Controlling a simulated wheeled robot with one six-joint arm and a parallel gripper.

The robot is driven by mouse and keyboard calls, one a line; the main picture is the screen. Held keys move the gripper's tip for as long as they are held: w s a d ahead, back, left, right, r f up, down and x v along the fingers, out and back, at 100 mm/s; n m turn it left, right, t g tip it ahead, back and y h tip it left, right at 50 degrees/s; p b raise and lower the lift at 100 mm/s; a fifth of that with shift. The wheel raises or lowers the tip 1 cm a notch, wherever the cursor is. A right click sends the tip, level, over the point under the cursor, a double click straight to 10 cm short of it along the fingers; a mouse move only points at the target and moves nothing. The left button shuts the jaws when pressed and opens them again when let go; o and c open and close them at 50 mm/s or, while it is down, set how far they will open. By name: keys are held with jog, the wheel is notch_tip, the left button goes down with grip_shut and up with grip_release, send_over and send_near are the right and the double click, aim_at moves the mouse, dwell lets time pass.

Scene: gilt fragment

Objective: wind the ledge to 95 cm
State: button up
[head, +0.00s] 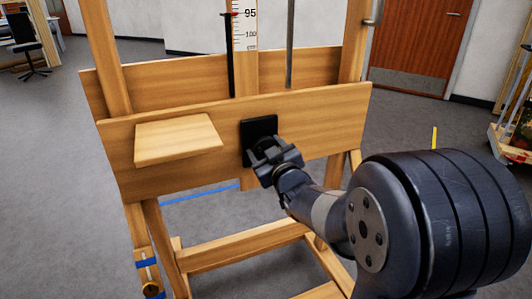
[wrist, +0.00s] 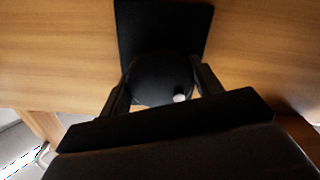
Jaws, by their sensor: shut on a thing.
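A wooden easel-like stand has a broad front board (head: 330,110), which seems to be the ledge, with a small wooden shelf (head: 178,138) sticking out at its left. Behind it a white scale (head: 246,25) shows 95 and 100. A black upright (head: 230,60) beside the scale carries a red pointer (head: 231,14) at about the 95 mark. A black plate (head: 259,127) is on the front board. My gripper (head: 266,147) is shut on a round black knob (wrist: 162,80) in front of this plate; the knob has a pale dot and is mostly hidden in the head view.
A thin metal rod (head: 290,45) rises behind the board. The stand's lower bars (head: 245,245) cross the floor area below. A brown door (head: 424,45) is at the back right, a chair (head: 27,45) at the far left, and a trolley (head: 512,145) at the right edge.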

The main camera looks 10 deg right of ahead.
jog(key=o, duration=1)
jog(key=s, duration=0.3)
jog(key=s+d+p, duration=0.1)
jog(key=s, duration=0.3)
jog(key=s+p, duration=0.1)
jog(key=s, duration=0.2)
jog(key=shift+s+d, duration=0.3)
jog(key=shift+s, duration=0.1)
jog(key=shift+w, duration=0.15)
